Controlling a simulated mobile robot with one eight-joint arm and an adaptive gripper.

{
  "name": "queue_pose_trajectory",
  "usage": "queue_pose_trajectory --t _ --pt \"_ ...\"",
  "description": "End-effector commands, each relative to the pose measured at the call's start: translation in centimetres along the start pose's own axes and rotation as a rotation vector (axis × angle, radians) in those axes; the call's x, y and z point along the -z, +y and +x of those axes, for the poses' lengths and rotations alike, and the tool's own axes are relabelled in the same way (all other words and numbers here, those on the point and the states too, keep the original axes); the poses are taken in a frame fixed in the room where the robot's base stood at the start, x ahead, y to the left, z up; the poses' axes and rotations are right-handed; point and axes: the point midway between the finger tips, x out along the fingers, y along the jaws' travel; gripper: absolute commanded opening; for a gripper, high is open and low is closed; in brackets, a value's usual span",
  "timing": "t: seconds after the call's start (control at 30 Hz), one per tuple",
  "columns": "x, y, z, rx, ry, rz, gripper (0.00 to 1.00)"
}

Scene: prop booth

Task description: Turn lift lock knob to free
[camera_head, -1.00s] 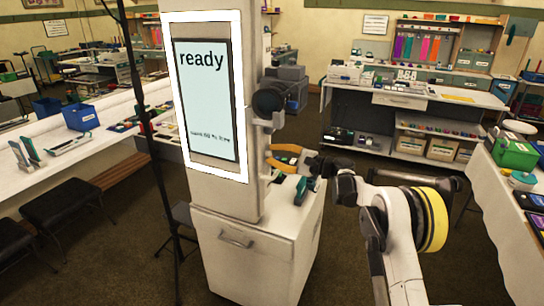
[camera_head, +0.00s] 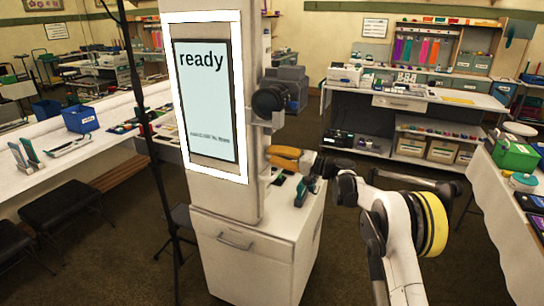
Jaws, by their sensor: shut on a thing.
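The white column (camera_head: 250,195) stands in the middle, its lit screen (camera_head: 207,100) reading "ready" above a smaller line too blurred to read. My gripper (camera_head: 273,158) reaches in from the right at the column's right side, its orange fingers close together. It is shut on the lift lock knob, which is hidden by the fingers. I cannot tell the knob's angle or its markings.
A round black part (camera_head: 268,101) on a bracket juts from the column above my gripper. Small tools (camera_head: 306,190) lie on the white cabinet (camera_head: 245,262) just below. A thin dark pole (camera_head: 150,150) stands left of the column.

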Motion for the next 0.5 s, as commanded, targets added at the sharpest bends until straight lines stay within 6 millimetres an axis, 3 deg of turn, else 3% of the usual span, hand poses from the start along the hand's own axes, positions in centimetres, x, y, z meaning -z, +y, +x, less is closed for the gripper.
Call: queue_pose_trajectory --t 0.5 --pt "0.0 0.0 0.01 0.001 -0.003 -0.092 0.0"
